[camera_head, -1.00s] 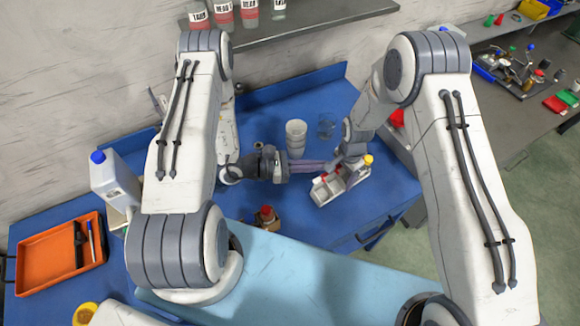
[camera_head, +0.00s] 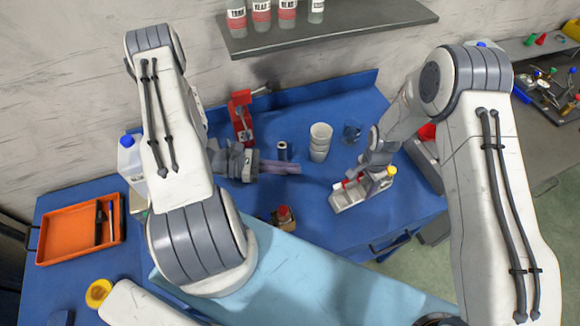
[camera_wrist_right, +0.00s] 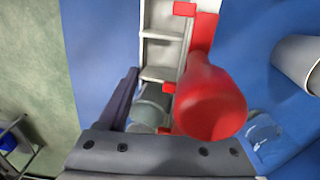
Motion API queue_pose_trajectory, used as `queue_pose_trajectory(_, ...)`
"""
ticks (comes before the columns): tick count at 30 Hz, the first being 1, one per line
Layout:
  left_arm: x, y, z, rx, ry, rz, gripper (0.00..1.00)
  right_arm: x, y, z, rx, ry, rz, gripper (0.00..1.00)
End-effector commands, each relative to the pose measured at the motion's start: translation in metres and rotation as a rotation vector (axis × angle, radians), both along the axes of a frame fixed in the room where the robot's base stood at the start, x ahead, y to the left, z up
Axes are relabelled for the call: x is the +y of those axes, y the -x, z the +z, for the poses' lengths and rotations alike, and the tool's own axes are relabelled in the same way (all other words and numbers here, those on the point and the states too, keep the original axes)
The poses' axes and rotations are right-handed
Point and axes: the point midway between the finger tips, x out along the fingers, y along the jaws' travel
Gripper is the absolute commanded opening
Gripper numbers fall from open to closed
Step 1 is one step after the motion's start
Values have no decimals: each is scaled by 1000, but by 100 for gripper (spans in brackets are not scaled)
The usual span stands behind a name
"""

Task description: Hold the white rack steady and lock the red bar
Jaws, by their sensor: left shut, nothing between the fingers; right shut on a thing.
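The white rack (camera_head: 348,199), a long holder with open compartments, stands on the blue table right of the middle. The red bar (camera_wrist_right: 204,28) runs along the rack's right side in the right wrist view, with a large rounded red knob (camera_wrist_right: 212,100) close to the camera. My right gripper (camera_head: 377,163) is shut on the rack's far end. One finger shows left of the rack in the wrist view; the knob hides the other. My left gripper (camera_head: 290,168) is shut and empty, its tips pointing right, apart from the rack. Whether the bar is locked cannot be told.
Stacked white cups (camera_head: 319,141) and a blue glass (camera_head: 352,130) stand behind the rack. A red fixture (camera_head: 241,115) and a dark cylinder (camera_head: 282,151) are near the left gripper. A red-capped brown bottle (camera_head: 283,215) stands in front. An orange tray (camera_head: 75,237) lies left.

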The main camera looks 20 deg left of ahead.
Motion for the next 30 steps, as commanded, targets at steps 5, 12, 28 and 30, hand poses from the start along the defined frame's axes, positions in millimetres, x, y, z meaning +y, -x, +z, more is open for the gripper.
queue_pose_trajectory(5,0,0,0,0,0,0,0,-1,0,-1,1,1,0,4)
queue_pose_trajectory(12,0,0,0,0,0,0,0,0,0,0,1,1,0,100)
queue_pose_trajectory(28,0,0,0,0,0,1,0,1,-1,70,-5,-2,0,100)
queue_pose_trajectory(30,0,0,0,0,0,1,0,0,-1,84,-3,-1,0,100)
